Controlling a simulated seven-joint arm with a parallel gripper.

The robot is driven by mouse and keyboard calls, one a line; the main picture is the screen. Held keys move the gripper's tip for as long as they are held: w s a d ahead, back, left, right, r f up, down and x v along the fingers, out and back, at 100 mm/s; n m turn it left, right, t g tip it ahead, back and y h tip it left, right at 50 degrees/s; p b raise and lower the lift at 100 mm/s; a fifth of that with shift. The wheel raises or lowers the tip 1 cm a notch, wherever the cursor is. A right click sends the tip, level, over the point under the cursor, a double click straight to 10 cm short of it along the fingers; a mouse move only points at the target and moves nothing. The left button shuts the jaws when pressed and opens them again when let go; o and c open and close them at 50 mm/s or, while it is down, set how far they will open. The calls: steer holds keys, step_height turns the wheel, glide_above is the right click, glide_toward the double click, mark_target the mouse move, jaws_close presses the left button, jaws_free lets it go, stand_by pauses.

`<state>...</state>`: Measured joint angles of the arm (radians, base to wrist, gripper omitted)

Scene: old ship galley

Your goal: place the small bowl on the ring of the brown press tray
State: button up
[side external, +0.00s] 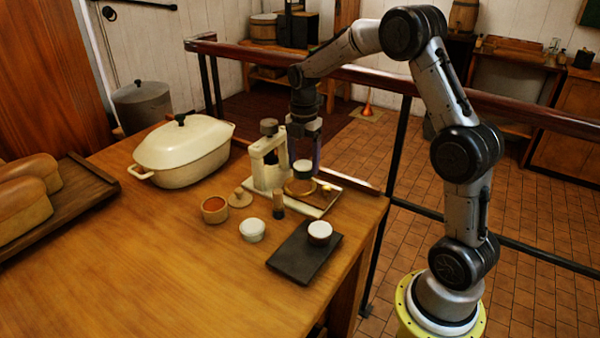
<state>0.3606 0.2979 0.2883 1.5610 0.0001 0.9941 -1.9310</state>
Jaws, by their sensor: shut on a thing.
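The bowl is upright, right over the tan ring (299,187) of the brown press tray (322,196). I cannot tell whether the bowl touches the ring or hangs slightly above it. The cream press (264,165) stands just left of the gripper. The fingers hide part of the bowl.
A cream casserole (184,152) stands left. The table's front left is clear.

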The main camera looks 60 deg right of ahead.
mark_target(300, 173)
steer(key=shift+w+d+f, duration=0.2)
steer(key=shift+w+f, duration=0.35)
steer(key=shift+f, duration=0.1)
steer(key=shift+w+f, duration=0.15)
steer(key=shift+f, duration=1.55)
steer(key=shift+f, duration=0.15)
steer(key=o, duration=1.4)
